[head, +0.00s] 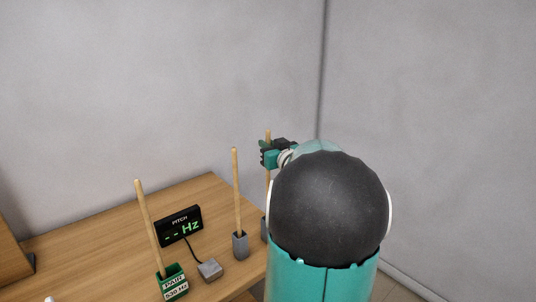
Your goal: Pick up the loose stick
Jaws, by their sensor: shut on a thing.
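My gripper (267,154) is shut on an upright wooden stick (268,180) at the right end of the table. The stick's top shows just above the jaws. Its lower end runs down to a grey block (263,229), mostly hidden behind my arm, so I cannot tell whether it stands in that block. A second wooden stick (237,190) stands upright in a grey block (240,245) just to the left. A third stick (148,222) leans slightly in a green block (173,282) with white labels at the front left. I cannot tell by looks which stick is loose.
A black display (180,226) reading "PITCH -- Hz" stands on the wooden table (110,227). A cable joins it to a small grey box (210,269). Grey walls meet in a corner behind my arm. The table's back left is clear.

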